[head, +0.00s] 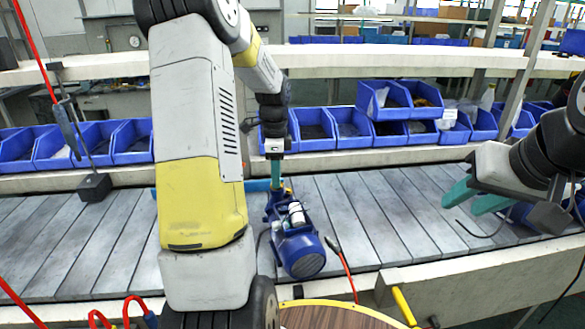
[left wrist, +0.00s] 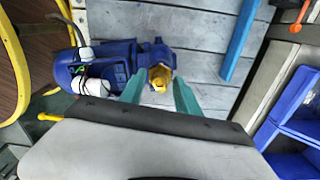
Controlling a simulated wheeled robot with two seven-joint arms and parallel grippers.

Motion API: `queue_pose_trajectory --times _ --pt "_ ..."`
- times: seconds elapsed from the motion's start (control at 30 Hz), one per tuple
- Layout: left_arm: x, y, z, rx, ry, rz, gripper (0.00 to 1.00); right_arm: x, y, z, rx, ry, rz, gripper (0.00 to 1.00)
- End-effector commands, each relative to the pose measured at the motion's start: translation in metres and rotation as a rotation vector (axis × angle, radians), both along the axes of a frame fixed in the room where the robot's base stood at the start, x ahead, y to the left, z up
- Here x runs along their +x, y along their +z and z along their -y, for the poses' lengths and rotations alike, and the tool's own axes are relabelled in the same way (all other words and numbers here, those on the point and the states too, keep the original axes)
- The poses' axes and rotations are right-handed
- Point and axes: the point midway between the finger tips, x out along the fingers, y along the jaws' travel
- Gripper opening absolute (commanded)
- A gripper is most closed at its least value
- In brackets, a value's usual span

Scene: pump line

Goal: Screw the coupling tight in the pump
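A blue pump (head: 300,249) with a white part on its side lies on the grey slatted conveyor. It also shows in the left wrist view (left wrist: 110,66). A yellow coupling (left wrist: 160,76) sits in the pump's port; in the head view only a little yellow shows there. My left gripper (head: 277,184) points down at the port. In the left wrist view its teal fingers (left wrist: 159,92) stand apart on either side of the coupling, with gaps visible; contact is not seen. My right gripper (head: 466,201) is open and empty above the conveyor at the right.
Blue bins (head: 314,126) line the shelf behind the conveyor (head: 383,205). A blue bar (left wrist: 240,40) lies on the slats near the pump. A red-and-black cable (head: 343,264) stands beside the pump. A round yellow-rimmed wooden top (head: 330,317) is in front.

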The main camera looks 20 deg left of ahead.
Motion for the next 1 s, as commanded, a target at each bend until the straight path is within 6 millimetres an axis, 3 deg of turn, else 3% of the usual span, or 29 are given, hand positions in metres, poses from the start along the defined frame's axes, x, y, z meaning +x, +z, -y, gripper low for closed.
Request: queue_pose_trajectory --times 0.3,0.57,0.87,1.0 --pt "0.0001 0.0001 0.0003 0.0 0.028 0.0 0.39 0.0 0.0 0.0 0.0 0.0 0.0 0.36" --pt "0.0001 0.0002 0.0005 0.0 0.288 0.0 0.39 0.0 0.0 0.0 0.0 0.0 0.0 0.36" --pt "0.0 0.0001 0.0002 0.0 0.315 0.0 0.39 0.0 0.0 0.0 0.0 0.0 0.0 0.36" --pt "0.0 0.0002 0.0004 0.0 0.428 0.0 0.39 0.0 0.0 0.0 0.0 0.0 0.0 0.36"
